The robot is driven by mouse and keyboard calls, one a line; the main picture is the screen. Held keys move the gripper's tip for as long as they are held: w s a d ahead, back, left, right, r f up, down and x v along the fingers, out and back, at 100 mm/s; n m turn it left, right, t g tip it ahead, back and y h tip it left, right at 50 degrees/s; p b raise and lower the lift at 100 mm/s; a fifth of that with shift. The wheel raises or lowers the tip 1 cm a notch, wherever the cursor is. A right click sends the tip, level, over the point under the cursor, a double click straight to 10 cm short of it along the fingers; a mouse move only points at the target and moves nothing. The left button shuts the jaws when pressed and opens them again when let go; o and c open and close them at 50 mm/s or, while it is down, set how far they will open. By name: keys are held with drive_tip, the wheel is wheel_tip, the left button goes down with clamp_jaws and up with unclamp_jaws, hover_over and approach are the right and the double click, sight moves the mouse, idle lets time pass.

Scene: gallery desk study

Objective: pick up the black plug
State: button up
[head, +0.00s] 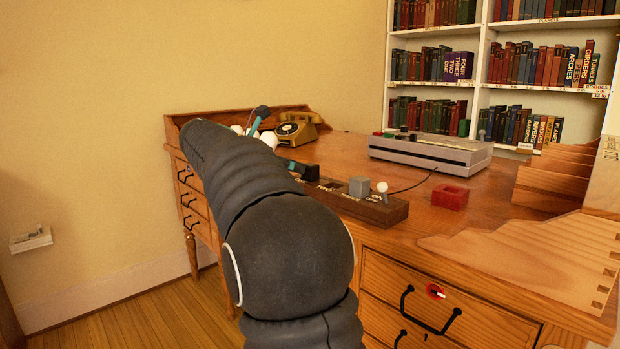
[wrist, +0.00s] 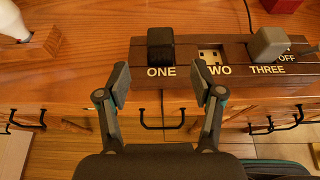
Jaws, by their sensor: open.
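The black plug (wrist: 160,46) stands at the position marked ONE on a dark wooden strip (wrist: 184,50) in the wrist view. My gripper (wrist: 161,84) is open and empty. Its two fingers are spread on the near side of the plug, one to its left and one to its right in the picture, with the plug beyond their tips. The right finger partly covers the label TWO.
A white-knobbed lever (head: 383,187) stands near the strip's right end. A red box (head: 450,196), grey console (head: 430,152) and telephone (head: 297,129) are on the desk.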

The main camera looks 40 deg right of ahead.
sight(310, 170)
drive_tip(key=b+x, duration=0.1)
drive_tip(key=x, duration=0.7)
drive_tip(key=shift+d, duration=0.1)
clamp_jaws()
